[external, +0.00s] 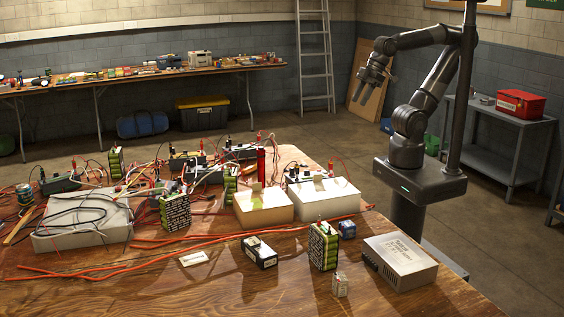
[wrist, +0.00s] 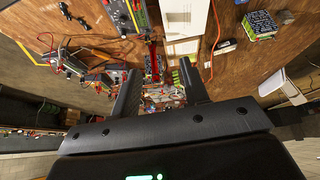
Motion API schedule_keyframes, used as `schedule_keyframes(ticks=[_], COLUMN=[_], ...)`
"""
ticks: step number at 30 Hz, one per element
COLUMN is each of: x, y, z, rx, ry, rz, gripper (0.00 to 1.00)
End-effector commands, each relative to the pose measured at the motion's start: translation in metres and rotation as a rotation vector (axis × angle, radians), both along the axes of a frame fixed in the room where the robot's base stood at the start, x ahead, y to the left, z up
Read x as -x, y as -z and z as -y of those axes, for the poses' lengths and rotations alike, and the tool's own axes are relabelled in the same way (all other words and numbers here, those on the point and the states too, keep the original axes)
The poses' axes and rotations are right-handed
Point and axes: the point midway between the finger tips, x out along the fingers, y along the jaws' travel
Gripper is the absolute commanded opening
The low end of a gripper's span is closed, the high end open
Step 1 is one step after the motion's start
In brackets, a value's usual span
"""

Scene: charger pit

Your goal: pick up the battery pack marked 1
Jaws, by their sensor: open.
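Several battery packs with green cells and dark printed sides stand on the wooden table (external: 215,293). One pack (external: 323,247) is at the front right, one (external: 175,212) left of the middle, one (external: 230,183) behind it, and one (external: 116,162) at the back left. I cannot read a number 1 on any of them. My gripper (external: 362,90) is raised beyond the table's far right edge, open and empty. In the wrist view my gripper (wrist: 160,78) has its fingers apart, with table clutter far beyond them. A pack (wrist: 262,24) shows at the upper right there.
The front middle is mostly clear. A shelf (external: 495,125) with a red toolbox (external: 521,104) stands right.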

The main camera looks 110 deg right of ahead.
Motion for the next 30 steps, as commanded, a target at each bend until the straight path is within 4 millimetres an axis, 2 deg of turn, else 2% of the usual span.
schedule_keyframes(ticks=[3, 14, 23, 26, 30], x=[0.000, 0.000, -0.004, -0.015, -0.041], y=[0.000, 0.000, 0.000, 0.002, 0.007], z=[0.000, 0.000, -0.003, -0.011, -0.033], rx=[0.000, 0.000, -0.015, -0.055, -0.155], ry=[0.000, 0.000, 0.007, 0.027, 0.080], rz=[0.000, 0.000, -0.011, -0.045, -0.124], gripper=[0.43, 0.71, 0.71, 0.71, 0.71])
